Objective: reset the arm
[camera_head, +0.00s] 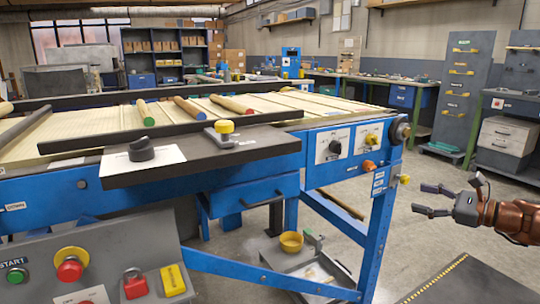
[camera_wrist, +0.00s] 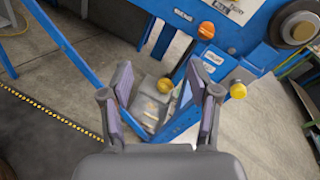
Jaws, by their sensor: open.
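My gripper (camera_head: 437,202) is at the right of the head view, on the end of my reddish-brown arm. Its fingers are spread and nothing is between them. It hangs in free air to the right of the blue machine frame (camera_head: 381,225), apart from it. In the wrist view my gripper (camera_wrist: 160,100) also shows open and empty, with the floor and the blue frame's leg (camera_wrist: 180,122) beyond the fingers.
The blue machine's slatted bed (camera_head: 75,135) carries several wooden pieces with coloured ends. A control panel (camera_head: 100,270) is at the lower left. Grey cabinets (camera_head: 465,90) stand at the back right. Open floor lies between.

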